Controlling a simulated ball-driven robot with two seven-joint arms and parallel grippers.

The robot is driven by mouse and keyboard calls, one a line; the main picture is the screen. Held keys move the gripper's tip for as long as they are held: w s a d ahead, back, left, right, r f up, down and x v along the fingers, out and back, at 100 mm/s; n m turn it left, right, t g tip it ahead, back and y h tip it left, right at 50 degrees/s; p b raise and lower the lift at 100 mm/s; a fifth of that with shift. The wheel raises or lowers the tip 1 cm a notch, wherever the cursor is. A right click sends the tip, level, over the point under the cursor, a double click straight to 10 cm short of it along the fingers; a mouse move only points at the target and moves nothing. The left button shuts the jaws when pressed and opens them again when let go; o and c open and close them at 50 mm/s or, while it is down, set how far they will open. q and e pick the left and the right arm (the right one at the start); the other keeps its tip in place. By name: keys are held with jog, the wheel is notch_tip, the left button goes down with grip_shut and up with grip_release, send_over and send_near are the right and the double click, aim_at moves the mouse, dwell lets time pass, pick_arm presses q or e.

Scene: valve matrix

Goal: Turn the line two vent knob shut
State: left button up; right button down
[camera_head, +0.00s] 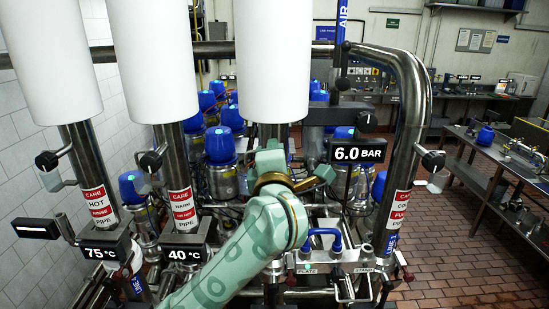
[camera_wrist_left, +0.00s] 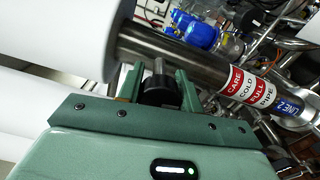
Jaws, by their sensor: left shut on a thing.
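The vent knob (camera_wrist_left: 160,91) is black with a grey stem, in the left wrist view, beside a steel pipe (camera_wrist_left: 150,45). My left gripper (camera_wrist_left: 159,84) is shut on it, one green finger on each side. This pipe has a red and white label (camera_wrist_left: 250,86) reading "CARE COLD FULL PIPE" and a blue label (camera_wrist_left: 288,106), whose line number I cannot read clearly. In the head view my left arm reaches up to the third white-sleeved pipe (camera_head: 273,60). The wrist hides the knob and fingertips there. My right gripper is not in view.
Blue-capped valves (camera_head: 220,145) crowd behind the arm. A "6.0 BAR" display (camera_head: 358,153) hangs to the right. Open tiled floor (camera_head: 455,260) lies at the right.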

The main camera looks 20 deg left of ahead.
pick_arm(q)
jog(key=shift+m, duration=0.7)
jog(key=o, duration=1)
jog(key=shift+w, duration=0.1)
jog(key=shift+b+v, duration=1.25)
jog(key=shift+v, duration=6.9)
